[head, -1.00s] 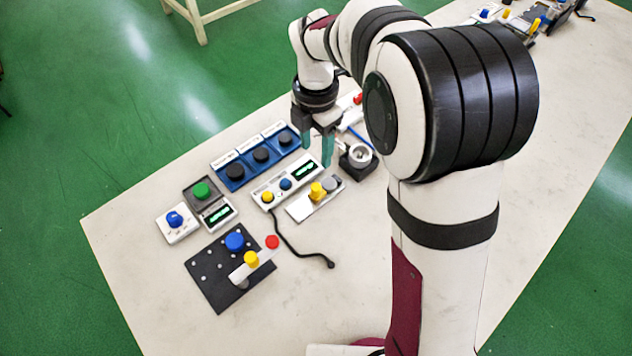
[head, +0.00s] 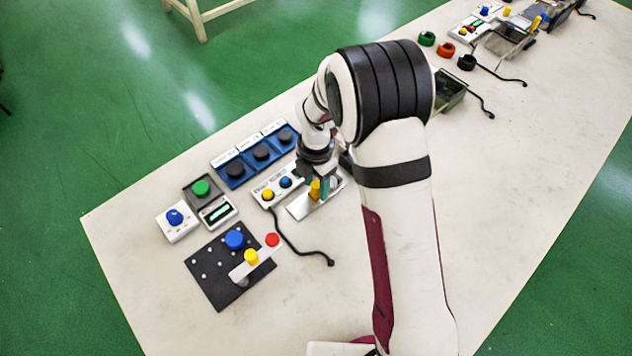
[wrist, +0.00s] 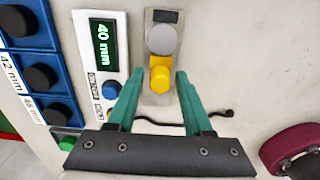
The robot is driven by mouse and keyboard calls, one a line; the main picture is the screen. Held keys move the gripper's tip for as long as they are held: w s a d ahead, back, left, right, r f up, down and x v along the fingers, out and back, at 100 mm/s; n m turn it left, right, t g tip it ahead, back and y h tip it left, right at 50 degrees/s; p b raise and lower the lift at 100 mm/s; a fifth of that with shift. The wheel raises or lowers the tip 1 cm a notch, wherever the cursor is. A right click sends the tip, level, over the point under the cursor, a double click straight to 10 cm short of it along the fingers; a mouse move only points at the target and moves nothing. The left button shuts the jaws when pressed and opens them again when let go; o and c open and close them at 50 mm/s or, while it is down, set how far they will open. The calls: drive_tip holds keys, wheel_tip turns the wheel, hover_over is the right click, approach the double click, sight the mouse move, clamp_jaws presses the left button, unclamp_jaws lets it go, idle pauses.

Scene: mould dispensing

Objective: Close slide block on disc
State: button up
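The slide plate (head: 300,209) is a narrow metal strip lying on the table. Its yellow block (head: 315,190) is partly covered by my gripper in the head view. In the wrist view, the yellow block (wrist: 160,76) sits against or very near the grey disc (wrist: 161,40), towards my gripper; I cannot tell whether they touch. My gripper (wrist: 155,78) is open, with its green fingers on either side of the yellow block and a gap visible at each side. In the head view the disc is hidden by my gripper.
A white unit with a display (wrist: 103,45) reading 40 mm stands left of the plate, close to the left finger. A blue row of black knobs (head: 228,176) lies beyond it. A black panel (head: 215,275) with coloured knobs and a black cable (head: 300,250) lie nearer.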

sight(317, 184)
clamp_jaws()
drive_tip(key=shift+w, duration=0.1)
drive_tip(key=shift+o, duration=1.1)
unclamp_jaws()
wheel_tip(317, 184, up, 16)
drive_tip(key=shift+f, duration=0.1)
